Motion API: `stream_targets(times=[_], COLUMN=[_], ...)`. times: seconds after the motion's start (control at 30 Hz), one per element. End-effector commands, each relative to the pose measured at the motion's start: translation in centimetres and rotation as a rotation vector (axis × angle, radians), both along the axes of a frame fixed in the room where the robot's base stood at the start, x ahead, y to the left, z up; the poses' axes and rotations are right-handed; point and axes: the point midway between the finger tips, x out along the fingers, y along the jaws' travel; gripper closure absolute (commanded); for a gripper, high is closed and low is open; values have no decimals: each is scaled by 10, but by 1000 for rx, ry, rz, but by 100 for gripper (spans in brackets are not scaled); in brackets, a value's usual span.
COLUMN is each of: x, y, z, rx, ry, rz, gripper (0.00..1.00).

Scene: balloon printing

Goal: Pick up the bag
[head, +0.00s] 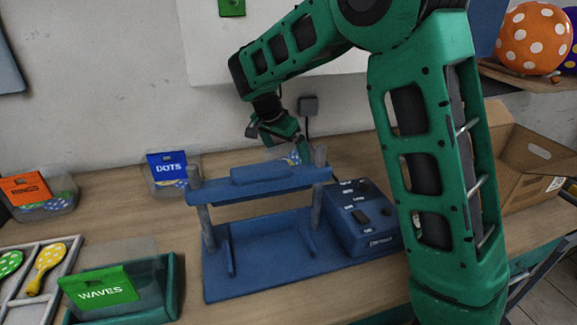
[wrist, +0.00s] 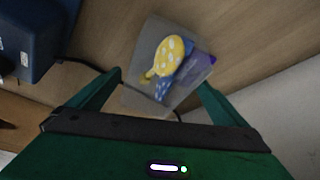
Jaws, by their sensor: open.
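A clear bag (wrist: 150,48) with a yellow, white-dotted balloon, something blue and a purple corner lies on the wooden table in the wrist view. In the head view a small part of it (head: 293,158) shows behind the blue press; the rest is hidden. My gripper (wrist: 160,82) is open, with its two fingers apart on either side of the bag's near part in the picture. I cannot tell how far above the bag the fingertips are. In the head view my gripper (head: 284,138) points down behind the press bar.
The blue press (head: 258,260) and its control box (head: 362,220) stand in front of my gripper. Bins labelled RINGS (head: 45,208), DOTS (head: 168,188) and WAVES (head: 120,312) are at left. A cardboard box (head: 530,175) stands at right. The wall is close behind.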

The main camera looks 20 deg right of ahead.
Motion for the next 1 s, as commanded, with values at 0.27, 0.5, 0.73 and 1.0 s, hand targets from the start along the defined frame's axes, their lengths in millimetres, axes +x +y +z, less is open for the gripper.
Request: stream_targets(times=[0.27,0.5,0.73,1.0], x=[8,11,11,11], y=[-14,-17,-17,-17], z=[-34,-42,-42,-42], rx=[-1,-1,-1,-1], ry=[4,1,1,1], rz=[-2,0,0,0], gripper=[3,3,38,52])
